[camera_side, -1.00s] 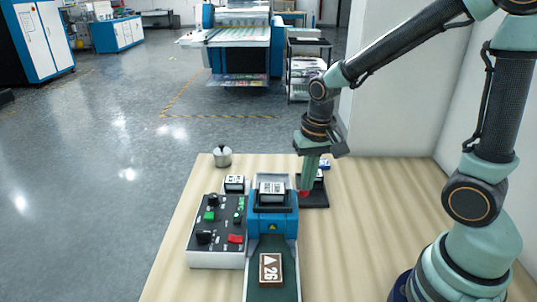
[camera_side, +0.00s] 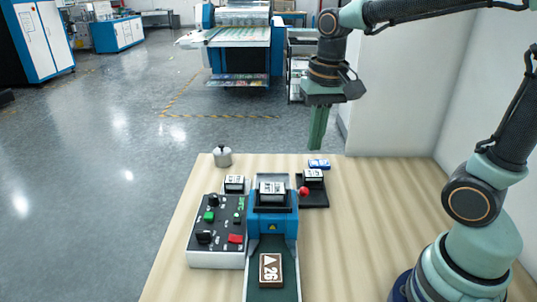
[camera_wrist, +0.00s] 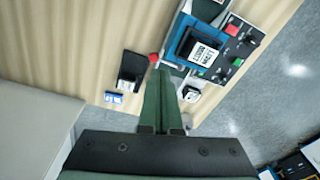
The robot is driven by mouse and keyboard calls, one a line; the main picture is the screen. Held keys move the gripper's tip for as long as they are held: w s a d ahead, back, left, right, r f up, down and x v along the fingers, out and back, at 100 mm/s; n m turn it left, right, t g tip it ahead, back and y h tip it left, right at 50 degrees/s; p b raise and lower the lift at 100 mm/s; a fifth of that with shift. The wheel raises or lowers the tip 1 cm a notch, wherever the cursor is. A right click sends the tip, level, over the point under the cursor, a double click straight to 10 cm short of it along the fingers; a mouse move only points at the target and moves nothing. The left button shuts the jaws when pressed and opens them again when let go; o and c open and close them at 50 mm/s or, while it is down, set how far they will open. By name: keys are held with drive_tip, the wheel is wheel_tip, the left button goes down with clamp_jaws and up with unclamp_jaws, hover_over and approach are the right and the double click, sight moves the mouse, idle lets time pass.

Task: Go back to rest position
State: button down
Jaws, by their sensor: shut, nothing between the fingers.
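My gripper (camera_side: 317,146) is raised over the far right part of the table, with its green fingers pointing down. The fingers are together with nothing between them, and they also fill the lower middle of the wrist view (camera_wrist: 159,75). Below and near it a black stand (camera_side: 314,197) with a red knob (camera_side: 304,191) holds a white-labelled block (camera_side: 313,175). In the side view the gripper is clear of these things.
A blue laminating machine (camera_side: 272,220) with a green belt carries a brown block (camera_side: 270,269) marked 26. A control box (camera_side: 215,245) stands to its left. A small metal pot (camera_side: 222,156) and a blue item (camera_side: 319,164) sit at the far edge.

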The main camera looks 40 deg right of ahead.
drive_tip(key=shift+r, duration=0.5)
drive_tip(key=shift+s, duration=0.1)
drive_tip(key=s+n+t, duration=0.1)
drive_tip(key=n, duration=0.1)
drive_tip(key=s+n+t, duration=0.1)
drive_tip(key=n+t, duration=0.1)
drive_tip(key=s+n+t, duration=0.1)
drive_tip(key=shift+s+a+n+t, duration=0.2)
drive_tip(key=shift+s+n+t, duration=0.1)
drive_tip(key=shift+n, duration=0.1)
